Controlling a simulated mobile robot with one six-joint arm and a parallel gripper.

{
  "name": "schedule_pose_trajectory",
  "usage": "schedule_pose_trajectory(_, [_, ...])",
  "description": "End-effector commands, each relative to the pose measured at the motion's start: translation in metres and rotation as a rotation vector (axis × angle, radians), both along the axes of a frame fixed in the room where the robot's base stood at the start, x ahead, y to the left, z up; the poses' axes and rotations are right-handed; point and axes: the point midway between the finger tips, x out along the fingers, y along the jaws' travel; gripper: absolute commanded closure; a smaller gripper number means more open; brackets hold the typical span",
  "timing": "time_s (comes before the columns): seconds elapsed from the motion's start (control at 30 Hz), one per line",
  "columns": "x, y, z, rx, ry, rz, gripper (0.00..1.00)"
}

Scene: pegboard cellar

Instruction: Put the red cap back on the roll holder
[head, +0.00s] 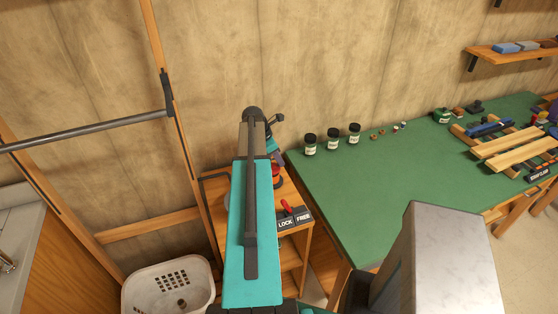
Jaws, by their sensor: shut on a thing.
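My gripper (275,160) is mostly hidden behind my teal arm, over the small wooden stand. It is shut on a red thing (277,171), which appears to be the red cap; only a small part shows. The roll holder seems to be on this stand, largely hidden by my arm; I cannot tell whether the cap touches it. A red lever (285,206) stands on the stand's front, above a dark plate (294,219) marked LOCK and FREE.
A green-topped workbench (370,200) stands close on the right, with several dark jars (333,138) along its back edge. A white basket (168,284) is on the floor at lower left. A wooden frame with a dark bar (90,132) stands at left.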

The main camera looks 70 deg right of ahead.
Motion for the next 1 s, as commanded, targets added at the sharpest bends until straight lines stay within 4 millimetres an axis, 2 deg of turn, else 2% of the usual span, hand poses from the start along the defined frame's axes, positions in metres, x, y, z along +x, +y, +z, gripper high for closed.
schedule_pose_trajectory(1.0, [-0.0006, -0.0008, -0.0085, -0.001, 0.000, -0.002, 1.00])
